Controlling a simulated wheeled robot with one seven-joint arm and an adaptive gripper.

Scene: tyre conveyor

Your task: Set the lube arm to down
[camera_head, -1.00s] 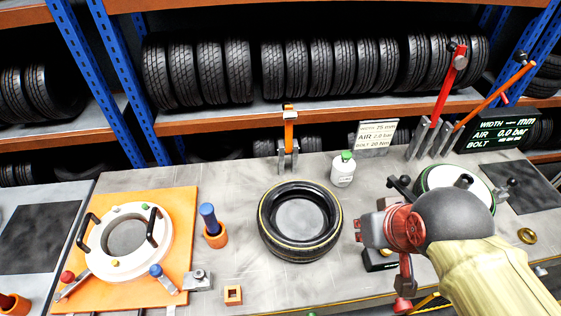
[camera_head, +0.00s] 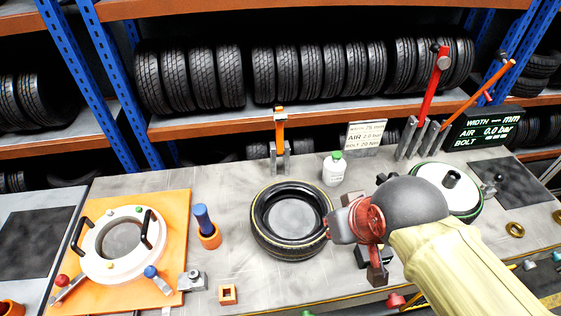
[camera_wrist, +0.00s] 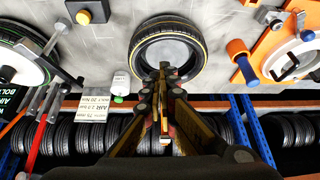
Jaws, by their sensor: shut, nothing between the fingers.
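Several levers stand along the back of the bench, none with a readable label, so I cannot tell for sure which is the lube arm. An orange lever (camera_head: 280,128) stands upright in a grey bracket behind the tyre (camera_head: 258,235). To the right, a red lever (camera_head: 433,85) leans slightly and a longer orange lever (camera_head: 487,92) leans further right. My gripper (camera_head: 340,226) is at the tyre's right side in the head view, shut and empty. In the wrist view my gripper (camera_wrist: 164,70) shows over the tyre's rim (camera_wrist: 190,70) and partly hides what lies behind it.
A white bottle with a green cap (camera_head: 334,172) and a settings sign (camera_head: 365,136) stand behind the tyre. A black display (camera_head: 485,130) is at the right. A white ring on an orange plate (camera_head: 175,215) and a blue-handled tool (camera_head: 203,218) are left. Tyre racks line the back.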

